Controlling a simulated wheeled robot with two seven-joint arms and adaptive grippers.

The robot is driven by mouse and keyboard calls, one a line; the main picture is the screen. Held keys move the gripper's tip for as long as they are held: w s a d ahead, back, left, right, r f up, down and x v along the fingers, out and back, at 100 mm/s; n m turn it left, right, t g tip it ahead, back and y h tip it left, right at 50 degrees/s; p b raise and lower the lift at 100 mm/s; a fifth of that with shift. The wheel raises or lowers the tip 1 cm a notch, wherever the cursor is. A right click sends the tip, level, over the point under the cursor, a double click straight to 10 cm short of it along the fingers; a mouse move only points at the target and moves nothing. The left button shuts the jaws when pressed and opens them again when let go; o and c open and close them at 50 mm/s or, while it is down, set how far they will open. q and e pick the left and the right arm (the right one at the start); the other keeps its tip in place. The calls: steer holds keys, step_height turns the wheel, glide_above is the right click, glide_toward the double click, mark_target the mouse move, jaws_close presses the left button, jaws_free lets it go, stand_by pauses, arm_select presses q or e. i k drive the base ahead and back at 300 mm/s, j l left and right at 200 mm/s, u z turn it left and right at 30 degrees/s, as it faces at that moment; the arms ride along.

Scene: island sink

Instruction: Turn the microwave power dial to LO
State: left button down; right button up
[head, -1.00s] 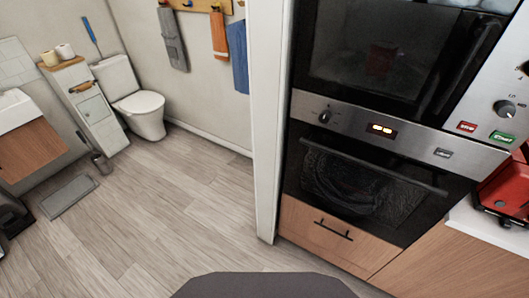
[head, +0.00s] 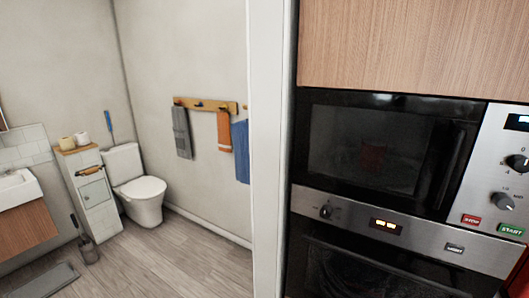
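The microwave (head: 375,150) is built into the cabinet at the right, with its door shut. Its steel control panel (head: 488,180) runs down the right side, partly cut off by the frame edge. An upper dial (head: 516,163) has small numbers around it. A lower dial (head: 503,201) has small lettering near its top, possibly LO; its pointer setting is too small to read. Below are a red STOP button (head: 471,219) and a green START button (head: 511,230). Neither of my grippers is in view.
An oven panel (head: 400,234) with its own knob (head: 325,212) sits below the microwave. A white wall edge (head: 270,150) stands left of the cabinet. Beyond it are a toilet (head: 141,190), towels on hooks and open wooden floor (head: 170,265).

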mark_target(504, 201)
steer(key=z, duration=1.65)
